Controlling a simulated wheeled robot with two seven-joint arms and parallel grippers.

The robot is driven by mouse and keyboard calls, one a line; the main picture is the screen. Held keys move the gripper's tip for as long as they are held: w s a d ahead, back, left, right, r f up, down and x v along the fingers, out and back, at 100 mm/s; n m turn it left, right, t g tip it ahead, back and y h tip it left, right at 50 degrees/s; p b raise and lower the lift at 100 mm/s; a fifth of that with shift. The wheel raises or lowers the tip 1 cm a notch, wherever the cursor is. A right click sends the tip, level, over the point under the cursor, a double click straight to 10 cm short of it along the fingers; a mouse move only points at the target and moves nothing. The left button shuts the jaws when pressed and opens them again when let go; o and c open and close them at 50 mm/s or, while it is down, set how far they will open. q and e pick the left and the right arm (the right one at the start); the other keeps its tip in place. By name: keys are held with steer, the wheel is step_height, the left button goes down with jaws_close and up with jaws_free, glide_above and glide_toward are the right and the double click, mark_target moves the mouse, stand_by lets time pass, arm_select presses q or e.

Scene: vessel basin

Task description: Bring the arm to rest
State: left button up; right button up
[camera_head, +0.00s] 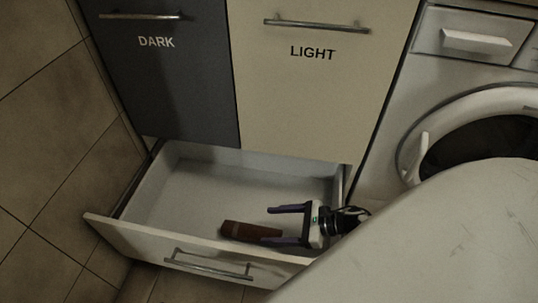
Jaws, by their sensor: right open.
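My right gripper (288,225) is inside or just above the open bottom drawer (175,240), near its front right corner. Its two dark purple fingers are apart and point left. A brown oblong object (250,231) lies in the drawer near the front wall, close to the lower finger. It does not sit between the fingertips as far as I can see; whether it touches the lower finger I cannot tell. My left gripper is out of view.
Above the drawer are a dark front marked DARK (165,85) and a cream front marked LIGHT (310,90), both shut. A washing machine (405,120) stands at the right. A tiled wall (50,130) is at the left. A large pale surface fills the lower right.

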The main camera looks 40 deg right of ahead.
steer(key=shift+v, duration=0.85)
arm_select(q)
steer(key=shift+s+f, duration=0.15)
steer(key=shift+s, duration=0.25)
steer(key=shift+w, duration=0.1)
